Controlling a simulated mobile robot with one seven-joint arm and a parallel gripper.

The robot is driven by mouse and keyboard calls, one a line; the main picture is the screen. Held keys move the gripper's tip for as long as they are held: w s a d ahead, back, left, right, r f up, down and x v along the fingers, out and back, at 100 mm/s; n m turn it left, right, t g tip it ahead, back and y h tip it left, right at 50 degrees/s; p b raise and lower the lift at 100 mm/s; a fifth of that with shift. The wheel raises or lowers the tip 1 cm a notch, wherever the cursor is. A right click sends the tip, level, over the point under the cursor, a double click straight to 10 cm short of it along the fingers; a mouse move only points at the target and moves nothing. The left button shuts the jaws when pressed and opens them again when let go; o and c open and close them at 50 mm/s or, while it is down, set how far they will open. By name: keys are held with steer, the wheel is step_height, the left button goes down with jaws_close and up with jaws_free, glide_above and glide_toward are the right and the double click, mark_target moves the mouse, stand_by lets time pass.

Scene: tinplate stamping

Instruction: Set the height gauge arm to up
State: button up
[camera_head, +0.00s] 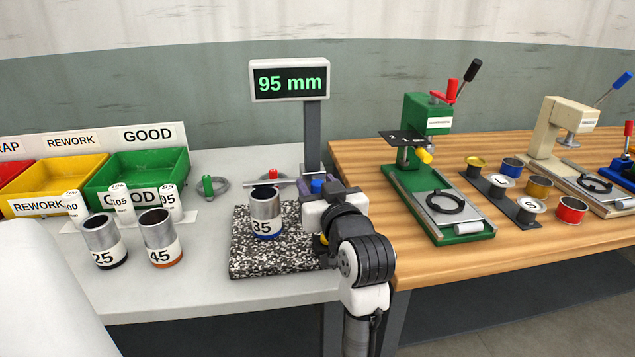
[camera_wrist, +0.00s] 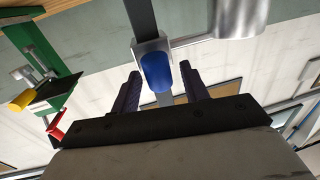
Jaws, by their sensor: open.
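The height gauge has a speckled stone base (camera_head: 250,262), a dark upright column (camera_head: 312,135) and a display (camera_head: 290,82) reading "95 mm". Its thin grey arm (camera_head: 258,183) reaches left from the column, just above a steel can (camera_head: 265,205) with a blue bottom band; whether they touch is unclear. A blue knob (camera_head: 317,185) sits on the slider and also shows in the wrist view (camera_wrist: 157,72). My gripper (camera_head: 318,192) is open at the knob. In the wrist view its two dark fingers (camera_wrist: 162,88) stand either side of the knob, with gaps visible.
Two steel cans (camera_head: 102,242) (camera_head: 160,238) and several white numbered cylinders (camera_head: 122,203) stand left of the base. Green (camera_head: 135,180) and yellow (camera_head: 55,178) bins are behind. A green press (camera_head: 430,160) stands on the wooden bench (camera_head: 350,150) to the right.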

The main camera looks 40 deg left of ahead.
steer(key=shift+w+a, duration=0.15)
steer(key=shift+a, duration=0.1)
jaws_close()
steer(key=shift+r, duration=0.1)
step_height(320, 180, up, 11)
steer(key=p, duration=0.9)
steer(key=shift+d, duration=0.1)
steer(key=shift+c, duration=0.4)
jaws_free()
steer(key=shift+o, duration=0.4)
